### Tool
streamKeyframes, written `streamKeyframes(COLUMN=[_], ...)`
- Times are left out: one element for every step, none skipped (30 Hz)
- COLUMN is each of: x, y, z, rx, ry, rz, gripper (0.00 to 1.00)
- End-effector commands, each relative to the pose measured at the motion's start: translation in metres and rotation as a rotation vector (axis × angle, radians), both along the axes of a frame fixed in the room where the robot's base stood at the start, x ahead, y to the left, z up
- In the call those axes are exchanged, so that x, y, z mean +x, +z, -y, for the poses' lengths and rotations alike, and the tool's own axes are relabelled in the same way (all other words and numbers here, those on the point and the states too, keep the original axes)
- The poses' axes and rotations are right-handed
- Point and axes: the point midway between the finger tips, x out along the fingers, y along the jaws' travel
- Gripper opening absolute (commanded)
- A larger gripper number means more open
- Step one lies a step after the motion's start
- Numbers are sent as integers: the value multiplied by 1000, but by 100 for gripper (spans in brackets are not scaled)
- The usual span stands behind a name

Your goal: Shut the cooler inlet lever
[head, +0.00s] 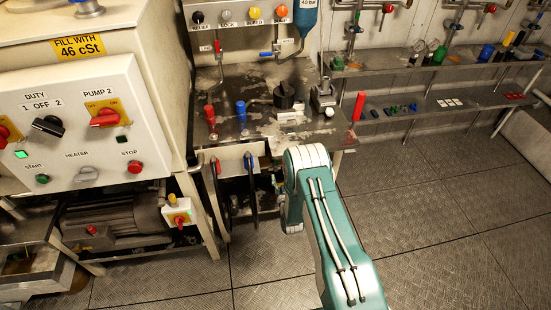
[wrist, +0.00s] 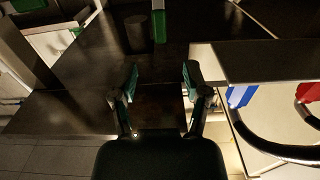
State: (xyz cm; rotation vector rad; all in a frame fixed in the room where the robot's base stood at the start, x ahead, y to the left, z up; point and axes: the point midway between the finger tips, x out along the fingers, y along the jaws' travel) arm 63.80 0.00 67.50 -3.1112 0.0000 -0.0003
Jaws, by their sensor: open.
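No readable label marks a cooler inlet lever, so I cannot tell which handle it is. In the head view, a red handle (head: 209,113) and a blue handle (head: 241,108) stand upright on the metal bench (head: 258,83). A longer red handle (head: 358,106) rises at the bench's right end. My gripper (wrist: 160,80) is open and empty in the wrist view, over a dark surface. A green block-like part (wrist: 159,26) lies beyond its fingers, apart from them. In the head view my arm hides the gripper.
Red (wrist: 308,92) and blue (wrist: 240,96) fittings with black hoses hang under an edge at right in the wrist view. A control panel (head: 78,130) stands left in the head view. A shelf (head: 440,110) runs along the back wall. Floor at right is clear.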

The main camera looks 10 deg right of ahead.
Motion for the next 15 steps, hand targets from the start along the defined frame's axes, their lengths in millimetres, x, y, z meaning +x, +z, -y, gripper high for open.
streamKeyframes(x=[9, 15, 22, 28, 33, 41, 45, 50, 57, 61, 66, 72, 75, 78, 82], y=[1, 1, 1, 0, 1, 1, 1, 0, 0, 0, 1, 0, 0, 0, 0], z=[0, 0, 0, 0, 0, 0, 0, 0, 0, 0, 0, 0, 0, 0, 0], rx=[0, 0, 0, 0, 0, 0, 0, 0, 0, 0, 0, 0, 0, 0, 0], ry=[0, 0, 0, 0, 0, 0, 0, 0, 0, 0, 0, 0, 0, 0, 0], rz=[3, 3, 4, 3, 3, 3, 3, 1, 2, 1, 2, 2, 1, 1, 0], gripper=[60, 60, 60, 60, 60, 60, 60, 60, 60, 60, 60, 60, 60, 60, 60])
